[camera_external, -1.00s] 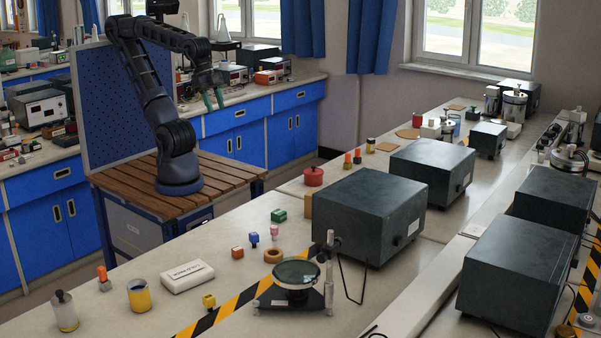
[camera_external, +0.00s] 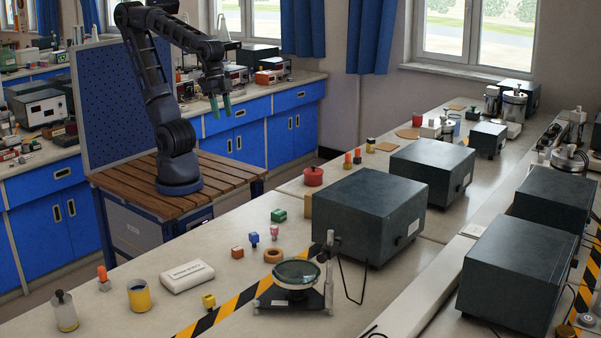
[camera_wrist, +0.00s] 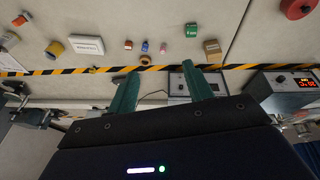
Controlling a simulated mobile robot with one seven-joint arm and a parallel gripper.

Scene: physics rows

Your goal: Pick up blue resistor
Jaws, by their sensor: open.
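The blue resistor (camera_external: 254,238) is a small blue piece standing on the bench between a red-orange block and a pink-and-white piece. In the wrist view it is a small blue spot (camera_wrist: 145,46) beyond my fingertips, slightly left of the middle. My gripper (camera_external: 221,106) hangs from the raised arm, high and well back from the bench. Its two green fingers point down, open, with nothing between them. In the wrist view the open fingers (camera_wrist: 160,72) show apart and empty.
Around the blue resistor are the red-orange block (camera_external: 237,252), pink-and-white piece (camera_external: 274,232), green block (camera_external: 279,215) and brown ring (camera_external: 273,255). A white box (camera_external: 187,276), magnifier stand (camera_external: 297,275) and large dark box (camera_external: 368,215) stand farther off. Clear bench lies left of the small parts.

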